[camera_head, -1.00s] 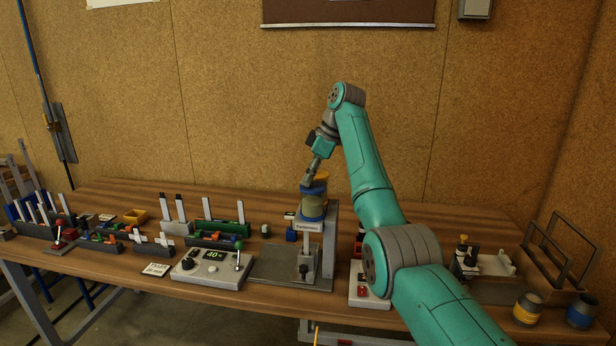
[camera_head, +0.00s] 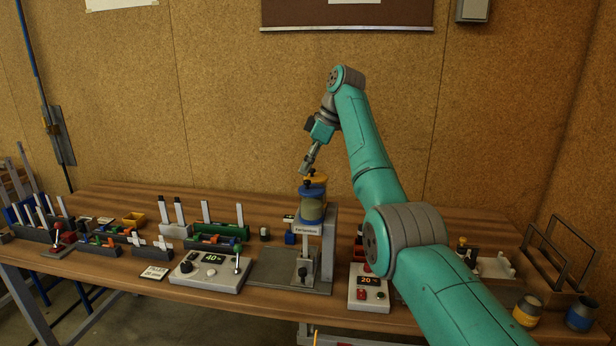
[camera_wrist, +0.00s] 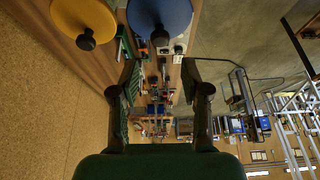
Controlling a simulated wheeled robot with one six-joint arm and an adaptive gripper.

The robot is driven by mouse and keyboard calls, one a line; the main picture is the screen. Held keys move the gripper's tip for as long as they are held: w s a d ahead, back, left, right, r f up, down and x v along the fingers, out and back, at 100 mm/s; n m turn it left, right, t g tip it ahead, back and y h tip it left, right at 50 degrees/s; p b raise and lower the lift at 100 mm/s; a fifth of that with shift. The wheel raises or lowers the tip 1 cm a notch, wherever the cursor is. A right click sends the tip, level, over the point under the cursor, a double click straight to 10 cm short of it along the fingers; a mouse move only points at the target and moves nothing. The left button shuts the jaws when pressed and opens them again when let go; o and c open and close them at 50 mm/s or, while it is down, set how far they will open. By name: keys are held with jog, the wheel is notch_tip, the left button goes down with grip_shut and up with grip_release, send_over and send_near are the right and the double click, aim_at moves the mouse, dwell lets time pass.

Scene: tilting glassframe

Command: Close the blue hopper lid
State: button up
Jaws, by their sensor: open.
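In the wrist view the blue lid (camera_wrist: 160,20) shows from above at the top edge, partly cut off. My gripper (camera_head: 306,170) is just above the blue lid, apart from it as far as I can tell. In the wrist view my gripper (camera_wrist: 159,75) has its two fingers spread with nothing between them.
A yellow lid (camera_wrist: 84,22) with a dark knob lies beside the blue one; it shows behind it in the head view (camera_head: 317,179). A control box (camera_head: 211,269) stands left of the stand, another (camera_head: 368,291) right of it. The cork wall is behind.

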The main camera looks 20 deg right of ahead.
aim_at(307, 181)
jog(key=shift+r, duration=2.65)
jog(key=shift+a, duration=0.1)
